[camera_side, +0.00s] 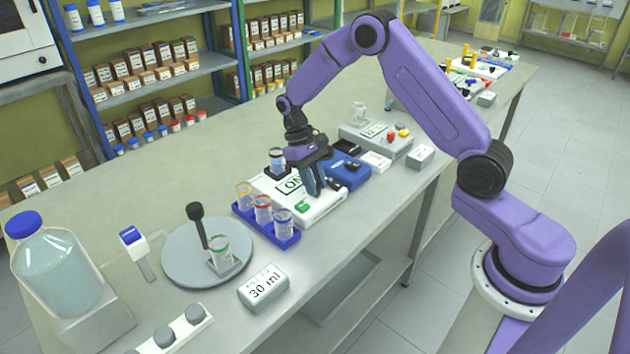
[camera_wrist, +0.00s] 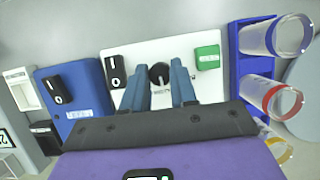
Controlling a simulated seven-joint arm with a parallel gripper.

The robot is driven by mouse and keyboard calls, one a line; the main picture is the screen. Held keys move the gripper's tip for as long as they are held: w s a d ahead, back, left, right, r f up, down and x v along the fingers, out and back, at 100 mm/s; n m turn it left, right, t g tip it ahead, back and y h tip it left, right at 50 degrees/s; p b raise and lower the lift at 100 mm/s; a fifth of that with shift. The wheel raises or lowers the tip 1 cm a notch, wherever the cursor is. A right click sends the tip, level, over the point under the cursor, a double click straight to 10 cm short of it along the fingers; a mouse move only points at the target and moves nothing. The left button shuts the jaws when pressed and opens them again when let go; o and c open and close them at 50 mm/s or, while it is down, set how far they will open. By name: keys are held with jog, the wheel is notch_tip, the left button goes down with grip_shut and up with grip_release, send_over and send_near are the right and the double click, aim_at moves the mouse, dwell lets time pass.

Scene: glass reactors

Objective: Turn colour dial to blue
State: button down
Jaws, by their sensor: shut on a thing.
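The white device (camera_side: 325,205) with an "ON" display lies under my gripper (camera_side: 314,189). In the wrist view the white device (camera_wrist: 130,52) carries a black dial (camera_wrist: 159,72), which I take as the colour dial, a green patch (camera_wrist: 207,57) and a black I/O switch (camera_wrist: 115,71). My gripper (camera_wrist: 160,76) has one blue finger on each side of the dial and is shut on it. The dial's small label is partly hidden and unreadable. In the side view my fingers hide the dial, while the green patch (camera_side: 302,205) shows.
A blue rack (camera_side: 243,216) with three colour-rimmed vials stands close beside the device. A blue device (camera_side: 345,170) with an I/O switch is on the other side. A glass vessel (camera_side: 277,161) stands at the device's back. A round grey plate (camera_side: 180,255) stands farther left.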

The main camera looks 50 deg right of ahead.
jog(key=n+h, duration=0.1)
jog(key=n, duration=0.3)
jog(key=shift+a+n+t+h, duration=0.15)
jog(key=shift+n+t+h, duration=0.15)
jog(key=shift+h, duration=0.1)
jog(key=n+h, duration=0.1)
jog(key=n, duration=0.3)
jog(key=shift+a+t, duration=0.1)
jog(key=shift+t, duration=0.3)
jog(key=shift+n, duration=0.3)
jog(key=c, duration=0.9)
grip_release()
jog(key=v, duration=1.7)
jog(key=shift+a+r, duration=0.2)
jog(key=shift+a, duration=0.15)
